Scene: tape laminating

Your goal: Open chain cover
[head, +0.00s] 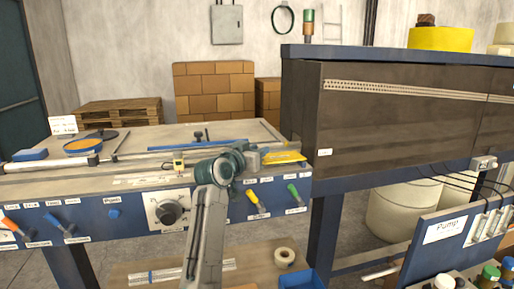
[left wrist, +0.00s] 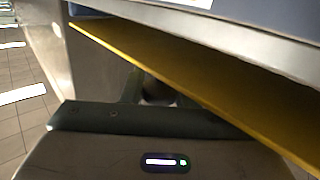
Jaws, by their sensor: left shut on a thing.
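The yellow chain cover (head: 286,157) is at the right end of the laminating table, beside the dark cabinet. My left gripper (head: 264,155) reaches it from the left and is shut on it. In the left wrist view the chain cover (left wrist: 200,85) runs as a long yellow edge from upper left to lower right, above the dark gripper body (left wrist: 150,130). The gripper's fingertips and their exact contact with the cover are hidden there. My right gripper is not in view.
The laminating table (head: 105,215) carries a knob (head: 168,212) and several coloured handles on its front. The dark cabinet (head: 400,120) stands close on the right. A tape roll (head: 284,257) and a blue bin (head: 302,279) are below.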

